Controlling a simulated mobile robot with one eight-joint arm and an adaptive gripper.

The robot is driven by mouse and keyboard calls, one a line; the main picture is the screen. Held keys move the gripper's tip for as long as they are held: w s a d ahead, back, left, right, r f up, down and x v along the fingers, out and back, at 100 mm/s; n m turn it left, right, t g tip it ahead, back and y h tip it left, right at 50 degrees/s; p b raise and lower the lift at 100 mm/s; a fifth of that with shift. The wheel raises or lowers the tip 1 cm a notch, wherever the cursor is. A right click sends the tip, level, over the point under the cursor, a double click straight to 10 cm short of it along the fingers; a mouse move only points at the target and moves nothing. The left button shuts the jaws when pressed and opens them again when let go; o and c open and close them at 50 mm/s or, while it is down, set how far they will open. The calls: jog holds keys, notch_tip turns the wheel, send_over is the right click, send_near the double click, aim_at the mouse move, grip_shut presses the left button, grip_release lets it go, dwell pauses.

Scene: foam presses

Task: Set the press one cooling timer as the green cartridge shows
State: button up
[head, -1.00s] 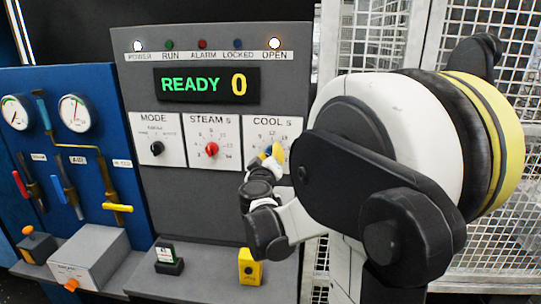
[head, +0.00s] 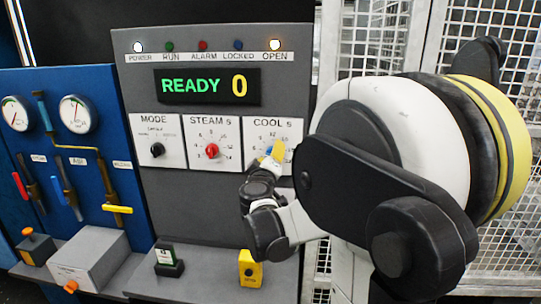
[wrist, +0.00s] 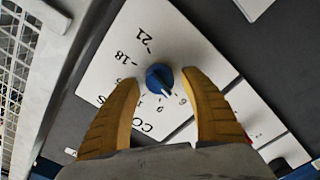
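The COOL dial plate (head: 290,128) is at the right of the grey press panel. Its blue knob (wrist: 159,78) shows in the wrist view, with a pale pointer mark toward the low numbers; the exact setting is hard to read. My gripper (wrist: 160,80) is open, with one yellow finger on each side of the knob and gaps between. In the head view my gripper (head: 272,152) is in front of the COOL dial and partly hides it.
The display (head: 207,86) reads READY 0, and the POWER and OPEN lamps are lit. The MODE knob (head: 157,150) and red STEAM knob (head: 211,151) are left of the COOL dial. A yellow block (head: 250,268) is on the shelf. Mesh fencing (head: 375,45) stands at right.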

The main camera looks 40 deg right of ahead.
jog(key=shift+s+a, duration=0.1)
jog(key=shift+a, duration=0.05)
jog(key=v, duration=1.1)
jog(key=shift+s+a, duration=0.25)
